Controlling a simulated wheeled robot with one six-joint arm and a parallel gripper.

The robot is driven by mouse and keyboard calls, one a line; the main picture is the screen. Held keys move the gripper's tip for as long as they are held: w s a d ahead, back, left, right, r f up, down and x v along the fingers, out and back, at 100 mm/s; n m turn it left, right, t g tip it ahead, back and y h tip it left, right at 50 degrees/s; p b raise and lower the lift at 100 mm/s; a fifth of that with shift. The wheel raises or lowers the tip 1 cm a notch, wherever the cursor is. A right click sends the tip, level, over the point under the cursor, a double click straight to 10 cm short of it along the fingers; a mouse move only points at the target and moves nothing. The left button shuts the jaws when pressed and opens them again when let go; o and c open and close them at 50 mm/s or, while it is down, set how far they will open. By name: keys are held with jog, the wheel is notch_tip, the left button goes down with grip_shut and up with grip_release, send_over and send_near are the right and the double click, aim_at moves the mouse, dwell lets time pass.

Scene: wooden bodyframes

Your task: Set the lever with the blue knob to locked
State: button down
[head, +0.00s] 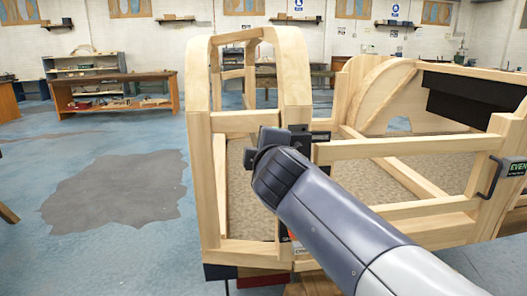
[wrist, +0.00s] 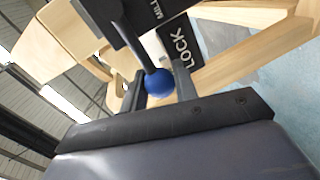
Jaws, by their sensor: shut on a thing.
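The blue knob (wrist: 159,84) sits at the end of a dark lever rod (wrist: 134,45) in the wrist view. The rod runs from a black housing (wrist: 108,18) at the top down to the knob. My gripper (wrist: 161,86) has one finger on each side of the knob and is shut on it. A black plate marked LOCK (wrist: 181,45) is just right of the lever. In the head view my gripper (head: 262,148) is at the wooden frame's front post, and my wrist hides the knob and lever. I cannot tell the lever's setting.
The wooden bodyframe (head: 208,190) has posts and rails close around my gripper. A black handle (head: 490,178) and a sign are on its right side. A wooden workbench (head: 120,88) stands far back left. The blue floor (head: 95,240) at left is clear.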

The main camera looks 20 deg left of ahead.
jog(key=shift+f, duration=0.15)
jog(key=c, duration=1.1)
grip_release()
jog(key=shift+c, duration=0.2)
jog(key=shift+s, duration=0.1)
jog(key=v, duration=1)
jog(key=shift+s+d, duration=0.15)
jog(key=shift+s, duration=0.1)
jog(key=shift+w, duration=0.1)
jog(key=x, duration=1)
jog(key=shift+w+a, duration=0.2)
jog(key=shift+w, duration=0.1)
